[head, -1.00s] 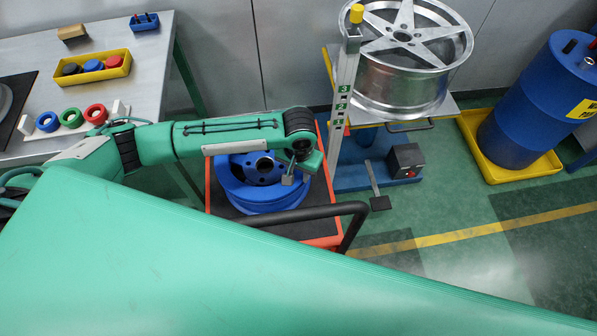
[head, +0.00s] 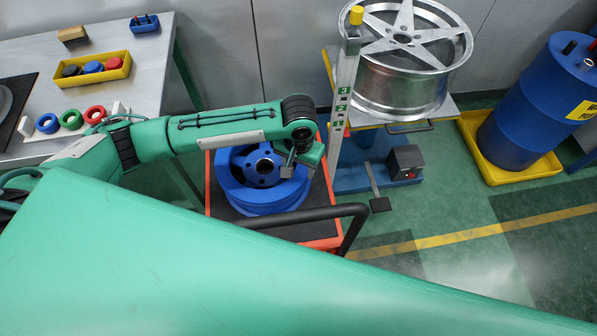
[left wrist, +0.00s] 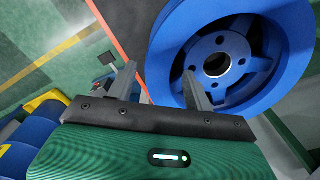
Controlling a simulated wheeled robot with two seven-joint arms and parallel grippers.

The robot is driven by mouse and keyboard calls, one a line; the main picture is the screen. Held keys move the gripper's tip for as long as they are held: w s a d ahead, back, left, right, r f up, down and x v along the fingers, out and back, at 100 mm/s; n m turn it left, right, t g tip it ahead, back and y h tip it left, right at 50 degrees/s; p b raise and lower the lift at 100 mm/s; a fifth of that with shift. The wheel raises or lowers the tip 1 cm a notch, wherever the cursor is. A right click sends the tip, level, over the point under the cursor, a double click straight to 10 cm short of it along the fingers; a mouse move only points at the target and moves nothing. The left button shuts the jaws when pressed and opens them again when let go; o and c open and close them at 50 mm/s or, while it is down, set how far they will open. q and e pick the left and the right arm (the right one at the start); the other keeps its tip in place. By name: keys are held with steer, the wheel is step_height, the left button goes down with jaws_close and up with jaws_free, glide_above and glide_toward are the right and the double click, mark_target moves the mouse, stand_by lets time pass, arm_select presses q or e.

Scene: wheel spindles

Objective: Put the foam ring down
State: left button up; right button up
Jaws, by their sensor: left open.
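My left gripper (head: 288,172) is over the right part of a blue wheel (head: 262,196) on a cart. In the left wrist view the jaws (left wrist: 158,72) are apart with nothing held between them. One finger overlaps the blue wheel (left wrist: 290,60) in the picture; I cannot tell whether it touches. I cannot make out a foam ring for certain. A blue ring (head: 47,123), a green ring (head: 71,119) and a red ring (head: 95,114) stand in a rack on the bench at the left. My right gripper is out of view.
The orange cart (head: 325,228) has a black handle (head: 300,215). A measuring post (head: 345,90) stands close right of the gripper, before a silver wheel (head: 400,80). A blue drum (head: 540,100) stands at the right. Floor (head: 450,265) is clear at the lower right.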

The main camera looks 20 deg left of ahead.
arm_select(q)
step_height(320, 180, up, 7)
stand_by(0.3)
steer(key=shift+r, duration=0.1)
